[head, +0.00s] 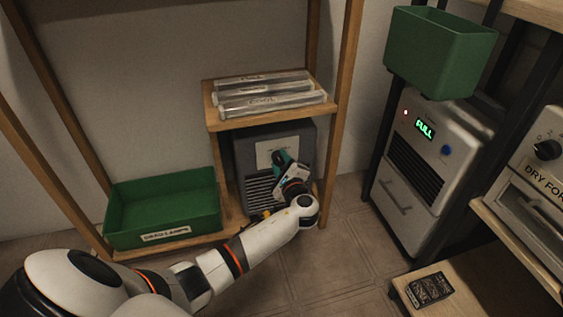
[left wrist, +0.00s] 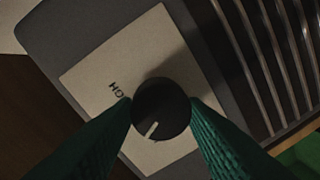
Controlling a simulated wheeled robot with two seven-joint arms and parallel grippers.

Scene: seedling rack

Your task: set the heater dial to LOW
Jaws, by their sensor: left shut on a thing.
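The heater (head: 244,160) is a dark grey box with a slatted grille, standing in the wooden rack under a small shelf. Its pale label plate also shows in the left wrist view (left wrist: 120,60), with part of a word, seemingly HIGH, beside the dial. The round black dial (left wrist: 166,98) has a white pointer mark towards its lower left in that view. My left gripper (head: 281,160) is at the heater front, its green fingers shut on the dial from both sides, as the left wrist view (left wrist: 161,112) shows. A LOW mark is not visible. My right gripper is out of view.
A green bin (head: 163,235) labelled DEAD LAMPS sits left of the heater. Clear tubes (head: 262,94) marked COOL lie on the shelf above. At right stand a white unit (head: 425,165) reading FULL, a green bin (head: 440,55) and an oven-like appliance (head: 540,180).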

